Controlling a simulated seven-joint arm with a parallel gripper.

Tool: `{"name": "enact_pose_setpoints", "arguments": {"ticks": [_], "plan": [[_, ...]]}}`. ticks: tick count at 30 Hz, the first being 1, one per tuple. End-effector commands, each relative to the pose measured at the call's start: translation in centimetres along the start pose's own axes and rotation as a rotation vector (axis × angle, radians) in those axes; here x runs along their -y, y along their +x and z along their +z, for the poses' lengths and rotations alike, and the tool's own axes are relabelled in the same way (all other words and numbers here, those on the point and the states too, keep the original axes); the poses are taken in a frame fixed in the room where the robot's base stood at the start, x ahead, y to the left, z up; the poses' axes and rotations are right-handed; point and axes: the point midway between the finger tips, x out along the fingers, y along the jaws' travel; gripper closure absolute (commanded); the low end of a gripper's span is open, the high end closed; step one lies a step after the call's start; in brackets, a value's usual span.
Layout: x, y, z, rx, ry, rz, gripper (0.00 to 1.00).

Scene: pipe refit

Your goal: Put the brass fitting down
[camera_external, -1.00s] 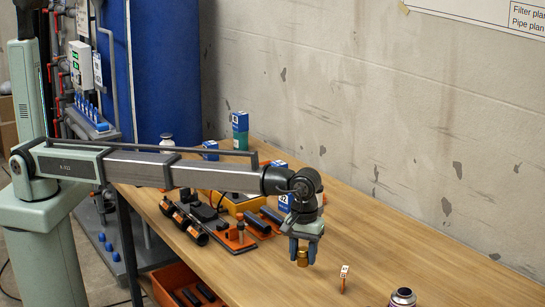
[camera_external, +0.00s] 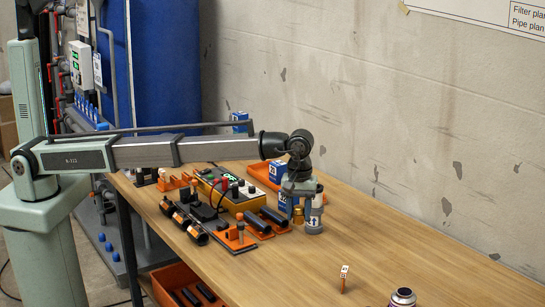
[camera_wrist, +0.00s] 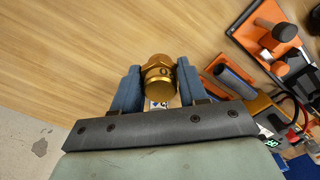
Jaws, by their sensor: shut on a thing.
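My gripper (camera_external: 298,214) has its two blue fingers shut on the brass fitting (camera_external: 298,212), above the wooden table. In the wrist view the fitting (camera_wrist: 159,75), a gold hex piece with a round end, sits between the fingertips (camera_wrist: 157,78). In the external view a grey and white labelled cylinder (camera_external: 314,224) stands right by the gripper, partly hidden by it. I cannot tell whether the fitting touches it or the table.
To the left are orange holders with black pipes (camera_external: 272,219), a yellow meter (camera_external: 232,190) and black cylinders (camera_external: 182,217). A blue and white box (camera_external: 281,172) and an orange tray (camera_external: 262,176) lie behind. A small tagged piece (camera_external: 344,275) and a can (camera_external: 402,297) stand in front. The table's right side is clear.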

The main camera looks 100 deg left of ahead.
Motion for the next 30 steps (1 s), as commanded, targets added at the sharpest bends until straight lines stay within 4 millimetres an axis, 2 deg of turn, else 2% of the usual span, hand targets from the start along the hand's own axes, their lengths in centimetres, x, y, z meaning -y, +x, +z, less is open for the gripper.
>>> {"name": "enact_pose_setpoints", "arguments": {"ticks": [1, 3, 12, 21, 30], "plan": [[1.2, 0.0, -2.4, 0.000, -0.036, 0.000, 0.91], [2.3, -0.1, -5.2, 0.000, -0.083, 0.000, 0.91], [8.1, -0.3, -16.9, 0.000, -0.288, 0.001, 0.91], [15.3, -0.4, -26.8, 0.000, -0.493, 0.000, 0.91], [23.6, -0.4, -35.2, 0.000, -0.698, 0.000, 0.91]]}}
